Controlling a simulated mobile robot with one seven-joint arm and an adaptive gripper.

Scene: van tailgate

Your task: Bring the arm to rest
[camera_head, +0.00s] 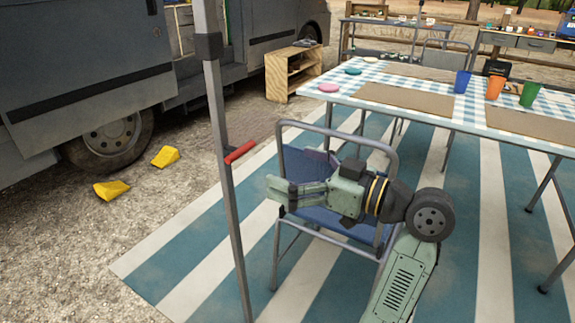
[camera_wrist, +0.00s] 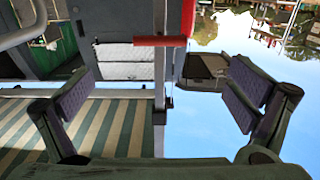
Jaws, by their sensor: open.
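My gripper (camera_head: 290,192) is at the end of my pale green arm, in front of a folding chair in the head view. The wrist picture is tilted, with sky at right.
A blue folding chair (camera_head: 300,160) is behind my arm. A table (camera_head: 420,72) with cups is at upper right. Two yellow wheel chocks (camera_head: 111,190) lie by the van (camera_head: 80,60).

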